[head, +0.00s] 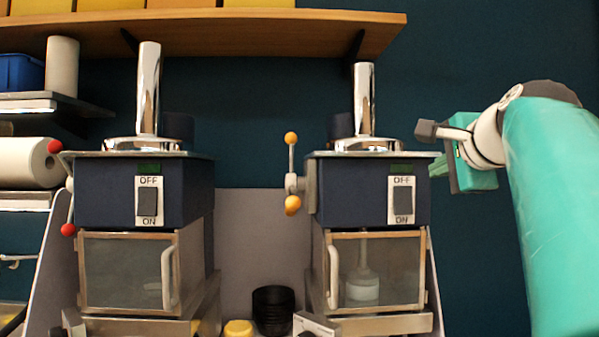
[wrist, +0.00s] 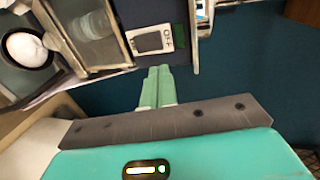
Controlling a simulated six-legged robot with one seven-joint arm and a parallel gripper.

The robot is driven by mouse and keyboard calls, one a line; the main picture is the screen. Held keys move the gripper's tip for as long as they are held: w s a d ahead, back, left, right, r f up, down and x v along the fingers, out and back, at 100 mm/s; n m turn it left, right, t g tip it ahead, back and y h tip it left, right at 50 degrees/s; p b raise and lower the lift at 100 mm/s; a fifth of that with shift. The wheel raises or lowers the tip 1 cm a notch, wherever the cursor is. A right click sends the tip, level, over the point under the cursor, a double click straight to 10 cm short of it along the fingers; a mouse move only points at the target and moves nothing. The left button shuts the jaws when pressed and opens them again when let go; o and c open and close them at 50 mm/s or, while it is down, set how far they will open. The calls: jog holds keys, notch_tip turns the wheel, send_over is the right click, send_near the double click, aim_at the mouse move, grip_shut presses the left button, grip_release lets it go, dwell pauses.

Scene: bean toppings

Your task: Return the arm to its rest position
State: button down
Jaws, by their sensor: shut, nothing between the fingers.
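My gripper (head: 437,166) is at the right in the head view, at the end of my teal arm. Its pale green fingers point left, close to the upper right corner of the right-hand machine (head: 330,192). I cannot tell whether they touch it. In the wrist view my gripper (wrist: 159,72) shows its two fingers together with nothing between them. The fingertips lie just below the machine's switch panel (wrist: 153,40) in that picture.
A left-hand machine (head: 105,192) stands beside the right one. Each has an OFF/ON switch and a glass-fronted door. A wooden shelf (head: 300,28) runs above. A white-filled round container (wrist: 27,48) shows in the wrist view.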

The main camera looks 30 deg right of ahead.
dwell(0.3)
jog(key=w+a+f+n+g+y, duration=0.1)
jog(key=w+a+f+n+y, duration=0.3)
jog(key=a+f, duration=0.6)
jog(key=w+a+f+n+g+y, duration=0.15)
jog(key=w+a+f+n, duration=0.45)
jog(key=f, duration=0.6)
jog(key=s+a+f+n+g, duration=0.1)
jog(key=s+a+f+n, duration=0.2)
jog(key=a+f, duration=0.3)
jog(key=s+a+f+n+g+y, duration=0.1)
jog(key=s+a+f+n+g, duration=0.1)
jog(key=a+f+n, duration=0.4)
jog(key=s+a+f+n+g+y, duration=0.1)
jog(key=s+a+f+n+g, duration=0.1)
jog(key=s+a+f+n, duration=0.2)
jog(key=a+f+n, duration=0.1)
jog(key=a+f, duration=0.2)
jog(key=f, duration=0.5)
jog(key=shift+s+a+f, duration=0.3)
jog(key=shift+a+f, duration=0.05)
jog(key=shift+f, duration=0.05)
